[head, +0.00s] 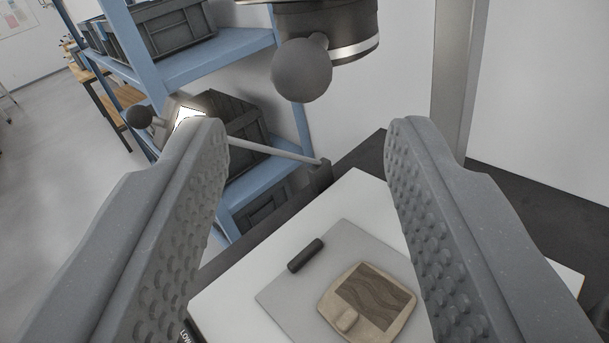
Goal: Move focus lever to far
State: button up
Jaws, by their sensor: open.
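A round dark grey knob (302,72) stands out from the front of a black cylinder (345,28) with a silver band, at the top of the head view. It looks like the focus lever; any far or near marking is not visible. The top of the cylinder is cut off by the frame. My gripper (305,135) is open, with its two studded fingers wide apart and nothing between them. In the picture the knob lies above and between the fingertips, apart from both.
A lit lamp head (188,117) with a ball knob (139,116) sits on a thin rod (270,149) behind my left finger. Below lies a white board (232,293) with a grey mat (340,240), a patterned sherd (368,301) and a black cylinder piece (305,255). Blue shelves (225,58) stand left.

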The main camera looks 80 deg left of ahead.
jog(key=b+v, duration=0.1)
jog(key=v, duration=0.5)
jog(key=shift+s+d, duration=0.15)
jog(key=shift+d, duration=0.25)
jog(key=shift+r, duration=0.1)
